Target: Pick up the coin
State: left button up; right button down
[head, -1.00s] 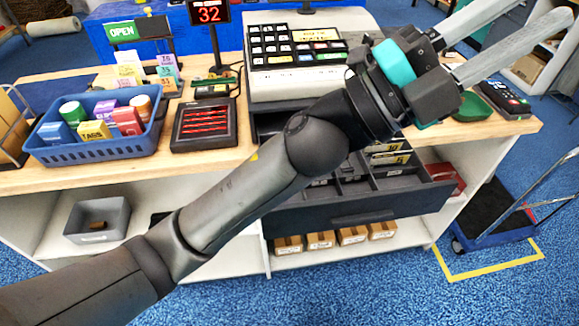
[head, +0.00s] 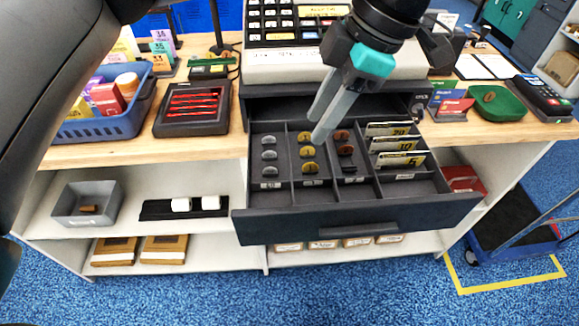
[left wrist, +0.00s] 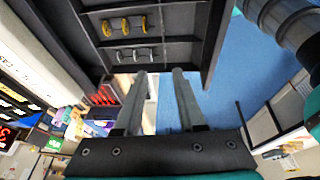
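The open drawer (head: 360,215) holds coins standing in rows in its compartments. Silver coins (head: 268,155) are in the left one, gold coins (head: 307,152) in the next, and copper coins (head: 344,149) in the third. Which coin is meant I cannot tell. My left gripper (head: 319,122) points down over the gold and copper compartments, its fingers partly covering that area. In the left wrist view its two fingers (left wrist: 158,102) are apart with nothing between them. Gold coins (left wrist: 122,26) and silver coins (left wrist: 140,54) show beyond the fingertips. My right gripper is not in view.
Upright note cards (head: 395,145) fill the drawer's right compartment. The register (head: 290,65) stands behind the drawer. A dark tray with red items (head: 193,108) and a blue basket (head: 120,122) are left on the counter.

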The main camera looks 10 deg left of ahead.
pick_arm(q)
jog(key=a, duration=0.2)
jog(key=b, duration=0.1)
send_near(271, 168)
jog(key=f, duration=0.2)
jog(key=shift+s+a+f+y, duration=0.25)
jog(key=shift+f+y, duration=0.05)
jog(key=shift+y, duration=0.1)
jog(key=shift+w+a+x, duration=0.1)
jog(key=shift+x, duration=1.45)
jog(key=shift+w+a+x, duration=0.1)
jog(key=shift+x, duration=1.4)
jog(key=shift+r, duration=0.15)
grip_shut()
